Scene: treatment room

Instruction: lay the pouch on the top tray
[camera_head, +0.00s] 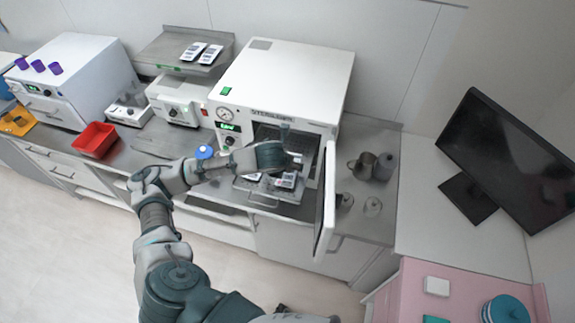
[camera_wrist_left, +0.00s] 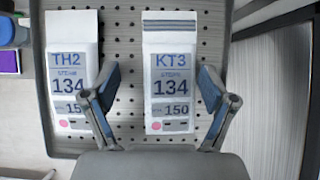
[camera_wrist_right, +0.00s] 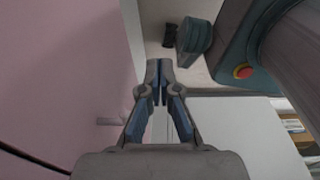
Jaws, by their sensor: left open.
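A white pouch marked KT3 (camera_wrist_left: 171,60) lies on a perforated grey tray (camera_wrist_left: 122,25) in the left wrist view. A second pouch marked TH2 (camera_wrist_left: 72,62) lies to its left. My left gripper (camera_wrist_left: 158,78) is open, its fingers on either side of the KT3 pouch; the left finger overlaps the TH2 pouch's edge in the picture. In the head view the left gripper (camera_head: 292,163) is at the open front of the sterilizer (camera_head: 290,75), over the drawn-out tray (camera_head: 265,195). My right gripper (camera_wrist_right: 159,75) appears shut and empty.
The sterilizer door (camera_head: 326,195) stands open to the right of the tray. A metal shelf (camera_head: 165,48) at the back holds two pouches (camera_head: 201,53). A red bin (camera_head: 94,140), metal jugs (camera_head: 373,166) and a monitor (camera_head: 510,160) stand around.

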